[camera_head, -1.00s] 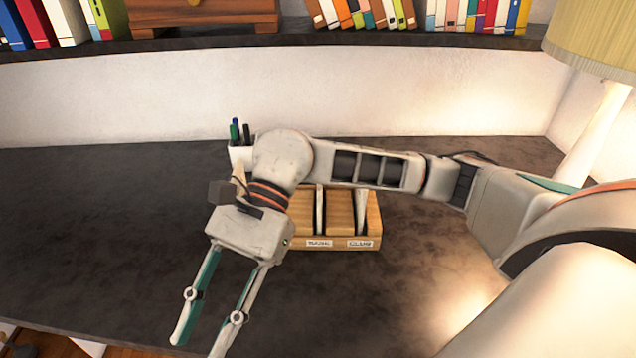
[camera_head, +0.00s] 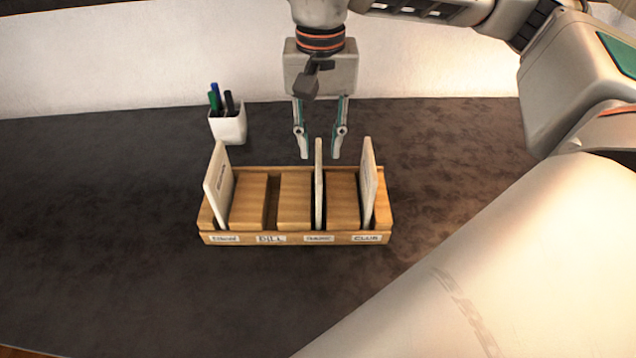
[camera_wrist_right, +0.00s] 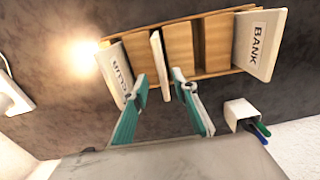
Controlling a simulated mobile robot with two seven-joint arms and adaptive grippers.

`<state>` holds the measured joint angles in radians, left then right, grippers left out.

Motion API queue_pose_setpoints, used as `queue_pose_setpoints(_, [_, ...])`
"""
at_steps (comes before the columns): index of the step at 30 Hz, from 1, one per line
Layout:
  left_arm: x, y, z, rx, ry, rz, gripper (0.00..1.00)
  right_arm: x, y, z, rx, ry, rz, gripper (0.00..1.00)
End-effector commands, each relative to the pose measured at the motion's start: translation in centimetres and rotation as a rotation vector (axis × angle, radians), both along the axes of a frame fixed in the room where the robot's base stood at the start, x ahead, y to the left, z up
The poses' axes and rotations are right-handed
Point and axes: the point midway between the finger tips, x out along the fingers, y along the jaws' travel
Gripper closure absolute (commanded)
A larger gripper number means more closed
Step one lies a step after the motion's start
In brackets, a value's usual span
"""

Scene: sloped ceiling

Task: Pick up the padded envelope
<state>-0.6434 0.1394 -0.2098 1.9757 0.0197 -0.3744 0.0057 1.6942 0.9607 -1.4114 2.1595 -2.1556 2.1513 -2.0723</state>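Three pale envelopes stand on edge in a wooden sorter (camera_head: 300,239); I cannot tell which is padded. The left envelope (camera_head: 218,185) reads BANK in the wrist view (camera_wrist_right: 260,45). The middle envelope (camera_head: 319,180) is seen nearly edge-on and also shows in the wrist view (camera_wrist_right: 160,62). The right envelope (camera_head: 369,182) reads CLUB in the wrist view (camera_wrist_right: 114,75). My right gripper (camera_head: 320,154) points down, open and empty, near the top of the middle envelope. Its fingertips (camera_wrist_right: 161,78) are on either side of that envelope's line, apparently not touching it. My left gripper is out of view.
A white pen cup (camera_head: 228,124) with several pens stands behind the sorter at left. The sorter's front has labels, BILL and CLUB among them. The dark desktop (camera_head: 100,220) is clear at left. My right arm covers the right side.

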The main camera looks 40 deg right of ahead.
Motion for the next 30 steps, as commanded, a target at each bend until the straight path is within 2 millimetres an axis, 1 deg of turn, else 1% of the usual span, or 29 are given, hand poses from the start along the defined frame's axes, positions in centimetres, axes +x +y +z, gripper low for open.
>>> queue_pose_setpoints(1, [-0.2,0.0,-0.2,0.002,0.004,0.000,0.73,0.0,0.0,-0.7,0.000,0.004,-0.001,0.72])
queue_pose_setpoints(5, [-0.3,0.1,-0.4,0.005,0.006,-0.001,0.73,-0.1,0.1,-2.1,0.001,0.004,0.000,0.72])
queue_pose_setpoints(9, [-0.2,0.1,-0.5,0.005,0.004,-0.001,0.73,-0.1,0.3,-4.2,0.001,0.005,0.000,0.72])
queue_pose_setpoints(12, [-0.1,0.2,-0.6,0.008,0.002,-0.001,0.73,0.0,0.3,-5.3,0.002,0.002,0.000,0.72])
queue_pose_setpoints(15, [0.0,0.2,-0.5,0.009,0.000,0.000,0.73,0.0,0.3,-5.9,0.003,0.002,0.000,0.72])
queue_pose_setpoints(22, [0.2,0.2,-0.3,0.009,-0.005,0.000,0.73,0.0,0.3,-5.9,0.002,0.000,-0.001,0.72])
queue_pose_setpoints(23, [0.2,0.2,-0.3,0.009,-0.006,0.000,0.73,0.0,0.3,-5.9,0.002,0.000,-0.001,0.77])
queue_pose_setpoints(24, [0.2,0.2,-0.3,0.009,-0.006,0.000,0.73,0.0,0.3,-5.9,0.002,0.000,-0.001,0.88])
queue_pose_setpoints(25, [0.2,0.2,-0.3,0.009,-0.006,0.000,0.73,0.0,0.3,-5.9,0.002,0.000,-0.001,0.96])
queue_pose_setpoints(26, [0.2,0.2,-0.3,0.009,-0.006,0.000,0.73,0.0,0.3,-5.9,0.002,0.000,-0.001,1.00])
queue_pose_setpoints(30, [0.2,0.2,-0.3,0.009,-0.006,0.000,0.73,0.0,0.3,-5.9,0.002,0.000,-0.001,1.00])
